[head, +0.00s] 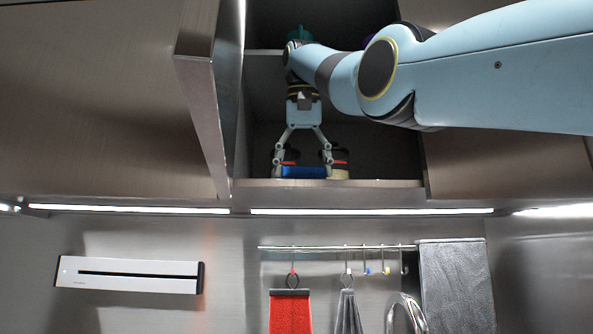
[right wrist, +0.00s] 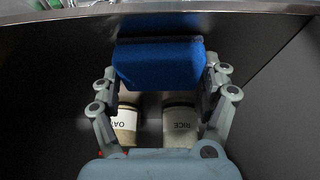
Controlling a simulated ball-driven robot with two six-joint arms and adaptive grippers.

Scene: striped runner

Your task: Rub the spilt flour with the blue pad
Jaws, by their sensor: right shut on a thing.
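The blue pad (head: 303,171) is in the lower compartment of the open wall cabinet, close above its shelf. In the right wrist view the pad (right wrist: 158,64) spans the space between the fingers. My right gripper (head: 303,168) reaches down into the compartment and is shut on the pad; its fingers also show in the right wrist view (right wrist: 160,85). I cannot tell whether the pad touches the shelf. No spilt flour can be made out in either view. My left gripper is not in view.
A rice jar (right wrist: 180,124) and a second jar (right wrist: 125,122), its label partly hidden, stand behind the pad. The open cabinet door (head: 207,95) is on the left.

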